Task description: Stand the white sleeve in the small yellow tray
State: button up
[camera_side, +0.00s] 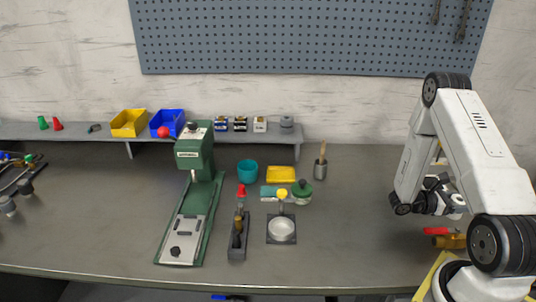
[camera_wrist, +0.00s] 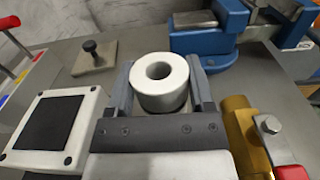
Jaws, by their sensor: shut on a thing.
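The white sleeve (camera_wrist: 174,101), a short thick ring with a round hole, is between the two fingers of my gripper (camera_wrist: 162,72) in the wrist view. My gripper is shut on it. Its open end faces up towards the camera. I cannot tell whether its base touches the bench. In the side view my gripper (camera_side: 443,196) is at the right, partly behind my arm, and the sleeve cannot be made out there. The small yellow tray (camera_side: 281,175) lies on the bench near the middle, well left of my gripper. It is not in the wrist view.
A brass valve with a red handle (camera_wrist: 245,125), a blue vise (camera_wrist: 205,40) and a white-framed black pad (camera_wrist: 50,130) surround my gripper. Between my gripper and the tray stands a cup with a brush (camera_side: 320,169). A teal bowl (camera_side: 247,171) and green press (camera_side: 195,160) are left of the tray.

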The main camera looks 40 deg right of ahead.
jog(key=shift+f, duration=0.1)
jog(key=shift+w+d+f, duration=0.1)
jog(key=shift+d+f, duration=0.1)
jog(key=shift+f, duration=1.55)
jog(key=shift+f, duration=0.1)
jog(key=o, duration=1.3)
jog(key=v, duration=1.2)
jog(key=shift+r, duration=0.2)
